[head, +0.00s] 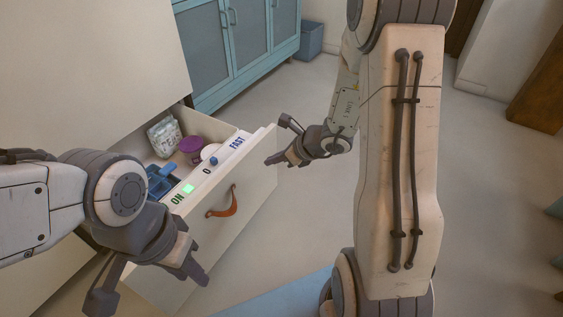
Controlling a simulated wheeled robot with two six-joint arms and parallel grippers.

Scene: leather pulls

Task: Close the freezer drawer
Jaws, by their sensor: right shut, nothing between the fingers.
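The freezer drawer (253,196) stands pulled out from the pale cabinet in the head view. Its front has a brown leather pull (222,203), and its top edge shows a green light (188,188), a blue knob (214,161) and the words ON and FAST. My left gripper (150,293) is open and empty in front of the drawer's near left end. My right gripper (276,140) is shut and empty by the far right end of the drawer front. I cannot tell whether it touches the front.
Inside the drawer are a patterned bag (164,136), a purple item (191,146) and a blue container (160,183). Teal cabinets (232,47) and a blue-grey bin (309,40) stand behind. A blue mat (290,297) lies on the floor in front; the floor beyond the drawer's right end is clear.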

